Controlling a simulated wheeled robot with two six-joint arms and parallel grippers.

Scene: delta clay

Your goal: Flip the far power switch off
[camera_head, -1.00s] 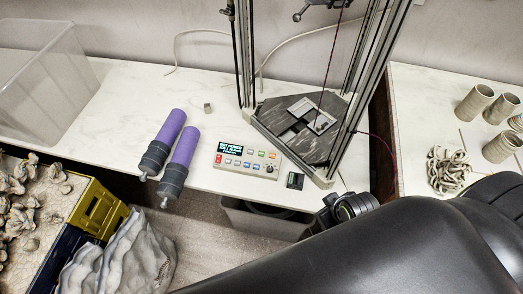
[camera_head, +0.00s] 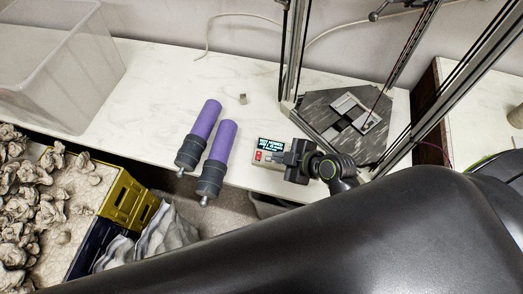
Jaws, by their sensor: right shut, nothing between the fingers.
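A light control box (camera_head: 259,164) with a lit dark display (camera_head: 270,144) lies at the front edge of the white bench. A small red switch-like part (camera_head: 258,155) shows on its left side, below the display. I cannot tell whether it is on or off. My right gripper (camera_head: 284,158) is shut and empty, over the right part of the box. It hides most of the buttons there, and I cannot tell if it touches them. My left gripper is not in view.
Two purple-and-grey cylinders (camera_head: 220,143) lie left of the box. A frame machine with a dark triangular base (camera_head: 330,98) stands behind my right gripper. A clear bin (camera_head: 70,75) is at the far left, and a small cube (camera_head: 242,99) lies on the bench.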

